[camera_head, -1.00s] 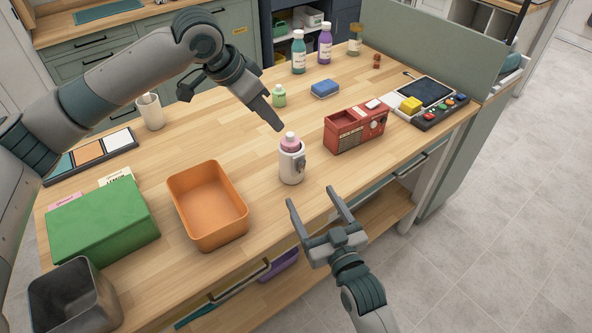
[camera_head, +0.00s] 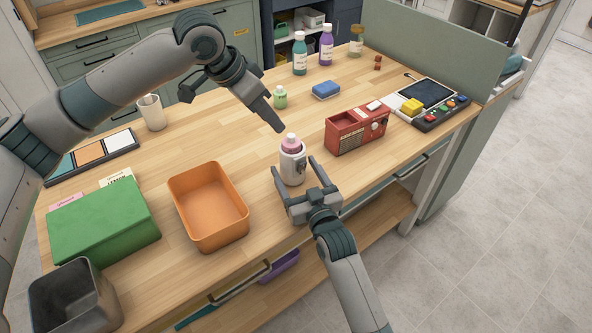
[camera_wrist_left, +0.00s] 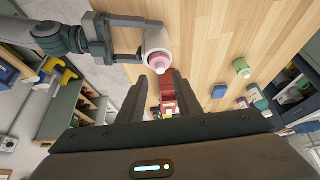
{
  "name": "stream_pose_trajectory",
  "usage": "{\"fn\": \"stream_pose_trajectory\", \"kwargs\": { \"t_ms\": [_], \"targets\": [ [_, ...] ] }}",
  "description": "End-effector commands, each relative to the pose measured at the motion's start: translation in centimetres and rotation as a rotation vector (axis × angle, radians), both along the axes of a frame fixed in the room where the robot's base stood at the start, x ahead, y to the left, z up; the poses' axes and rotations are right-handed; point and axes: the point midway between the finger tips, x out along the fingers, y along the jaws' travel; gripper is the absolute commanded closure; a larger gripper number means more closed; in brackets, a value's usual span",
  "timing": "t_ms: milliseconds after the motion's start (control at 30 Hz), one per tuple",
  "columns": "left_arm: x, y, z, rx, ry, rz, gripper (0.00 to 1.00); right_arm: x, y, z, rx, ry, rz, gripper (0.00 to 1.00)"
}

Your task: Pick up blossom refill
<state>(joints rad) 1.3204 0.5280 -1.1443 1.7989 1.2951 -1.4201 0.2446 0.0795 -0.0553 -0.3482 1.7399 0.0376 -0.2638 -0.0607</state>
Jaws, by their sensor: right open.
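A pink bottle with a pale cap (camera_head: 291,141), likely the blossom refill, stands upright in a white holder (camera_head: 290,171) with a grey side piece near the table's front edge. It also shows in the left wrist view (camera_wrist_left: 158,62). My right gripper (camera_head: 294,167) is open, its fingers at either side of the holder from the front; I cannot tell whether they touch it. My left gripper (camera_head: 278,126) is above and behind the bottle, apart from it. In the left wrist view its fingers (camera_wrist_left: 160,76) are apart with nothing between them.
A red radio (camera_head: 356,129) stands close at the right. An orange bin (camera_head: 208,206) and a green box (camera_head: 104,223) are at the left. A small green bottle (camera_head: 280,98) and a blue sponge (camera_head: 326,90) are behind. Table between bin and holder is clear.

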Motion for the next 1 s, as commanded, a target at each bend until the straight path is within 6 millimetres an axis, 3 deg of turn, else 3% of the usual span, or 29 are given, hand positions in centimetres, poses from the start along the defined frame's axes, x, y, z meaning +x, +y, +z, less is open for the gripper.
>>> {"fn": "stream_pose_trajectory", "kwargs": {
  "t_ms": [200,400,433,567,767,1000],
  "targets": [
    [0.0,0.0,0.0,0.0,0.0,0.0,0.69,0.0,0.0,0.0,0.0,0.0,0.0,0.26],
    [0.0,0.0,0.0,0.0,0.0,0.0,0.69,0.0,0.0,0.0,0.0,-0.001,0.0,0.74],
    [0.0,0.0,0.0,0.0,0.0,0.0,0.69,0.0,0.0,0.0,0.0,-0.001,0.0,0.78],
    [0.1,-0.1,0.0,0.0,0.003,0.004,0.41,0.0,0.0,0.0,0.0,-0.001,0.0,0.78],
    [0.9,-0.5,0.1,0.016,0.042,0.057,0.41,0.0,0.0,0.0,0.0,-0.001,0.0,0.78],
    [3.1,-1.7,0.6,0.077,0.167,0.239,0.41,0.0,0.0,0.0,0.0,-0.001,0.0,0.78]
  ]
}}
